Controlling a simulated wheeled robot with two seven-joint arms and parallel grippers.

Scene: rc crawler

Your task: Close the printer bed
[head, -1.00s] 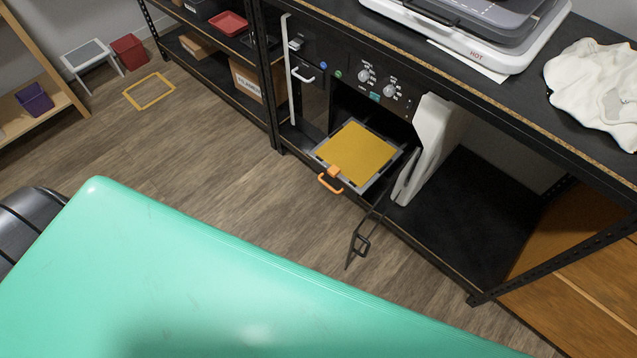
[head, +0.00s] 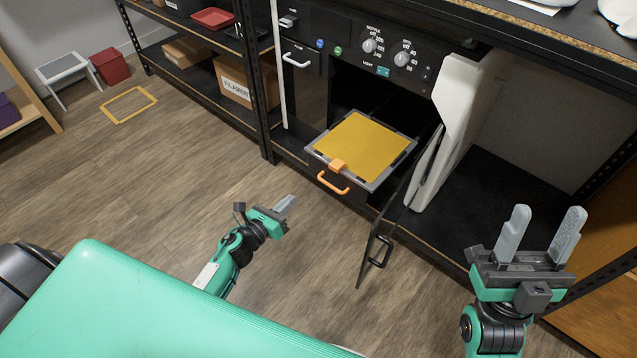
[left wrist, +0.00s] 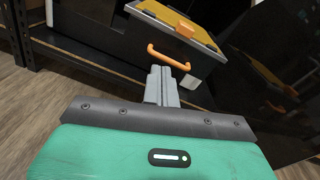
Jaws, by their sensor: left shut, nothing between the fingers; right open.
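The printer bed (head: 362,146) is a yellow plate in a grey frame, pulled out of the dark opening of the black printer. It has an orange handle (head: 332,183) at its front. The handle also shows in the left wrist view (left wrist: 168,58), just beyond the fingertips. My left gripper (head: 288,205) is shut and empty, to the lower left of the handle and apart from it; it shows in the left wrist view (left wrist: 161,72). My right gripper (head: 541,228) is open and empty, at the lower right, well away from the bed.
A dark door (head: 385,220) with a black handle hangs open beside the bed's right side. A white upright part (head: 455,125) stands right of the opening. Control knobs (head: 369,45) sit above it.

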